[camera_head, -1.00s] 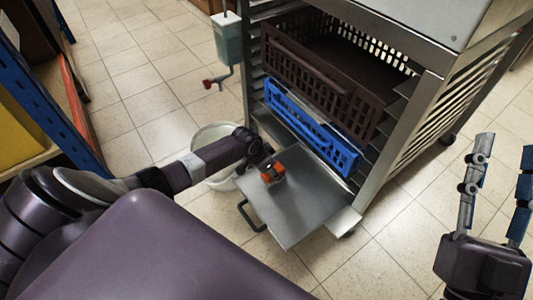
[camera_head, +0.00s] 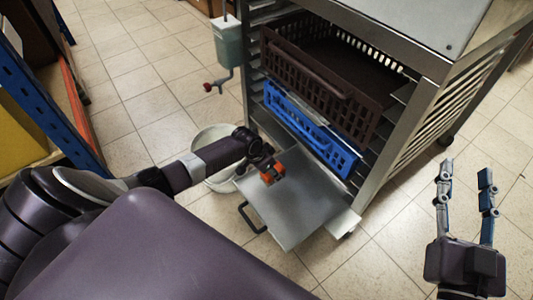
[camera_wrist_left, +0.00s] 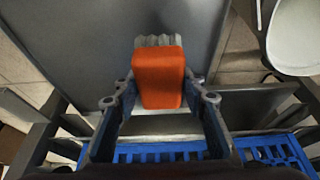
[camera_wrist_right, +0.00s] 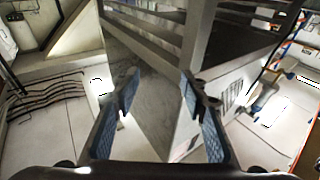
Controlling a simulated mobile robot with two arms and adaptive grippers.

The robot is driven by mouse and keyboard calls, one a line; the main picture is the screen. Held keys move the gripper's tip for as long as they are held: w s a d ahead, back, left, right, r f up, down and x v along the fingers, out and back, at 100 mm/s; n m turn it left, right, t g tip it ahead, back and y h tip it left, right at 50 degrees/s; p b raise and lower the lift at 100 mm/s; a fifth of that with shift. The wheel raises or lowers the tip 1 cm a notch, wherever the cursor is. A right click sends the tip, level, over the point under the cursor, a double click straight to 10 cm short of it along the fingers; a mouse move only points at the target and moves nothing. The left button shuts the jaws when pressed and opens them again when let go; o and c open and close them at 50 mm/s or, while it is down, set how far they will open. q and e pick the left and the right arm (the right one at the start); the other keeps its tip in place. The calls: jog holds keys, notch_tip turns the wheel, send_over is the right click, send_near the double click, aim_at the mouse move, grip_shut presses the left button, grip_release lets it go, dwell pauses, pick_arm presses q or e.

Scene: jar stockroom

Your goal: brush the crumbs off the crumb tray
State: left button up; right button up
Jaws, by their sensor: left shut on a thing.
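The grey crumb tray (camera_head: 300,222) is pulled out low at the front of the metal rack, with a dark handle at its front edge. My left gripper (camera_wrist_left: 160,92) is shut on an orange brush (camera_wrist_left: 159,78), whose pale bristles point away from the gripper over the tray. The brush also shows in the head view (camera_head: 272,174), over the tray's rear left part. I cannot tell whether the bristles touch the tray, and no crumbs can be made out. My right gripper (camera_head: 466,172) is open and empty, out to the right over the floor.
The metal rack (camera_head: 402,110) holds a dark brown crate (camera_head: 315,75) above a blue crate (camera_head: 310,130). A whitish bin (camera_head: 215,138) stands on the floor left of the tray. A dispenser (camera_head: 228,45) hangs at the rack's left. The tiled floor in front is clear.

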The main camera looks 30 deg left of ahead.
pick_arm(q)
jog(key=shift+r+p, duration=0.35)
jog(key=shift+r, duration=0.05)
jog(key=shift+r+p, duration=0.35)
jog(key=shift+p, duration=0.1)
jog(key=shift+r+p, duration=0.7)
jog(key=shift+p, duration=0.05)
pick_arm(e)
jog(key=s+d+f+g+h, duration=0.1)
jog(key=f+g, duration=0.3)
jog(key=f, duration=0.4)
jog(key=s+d+f+g+h, duration=0.1)
jog(key=s+d+f+g, duration=0.1)
jog(key=f, duration=0.6)
jog(key=shift+s+g+h, duration=0.3)
jog(key=shift+s+g, duration=0.55)
jog(key=shift+g, duration=0.35)
jog(key=shift+f, duration=0.1)
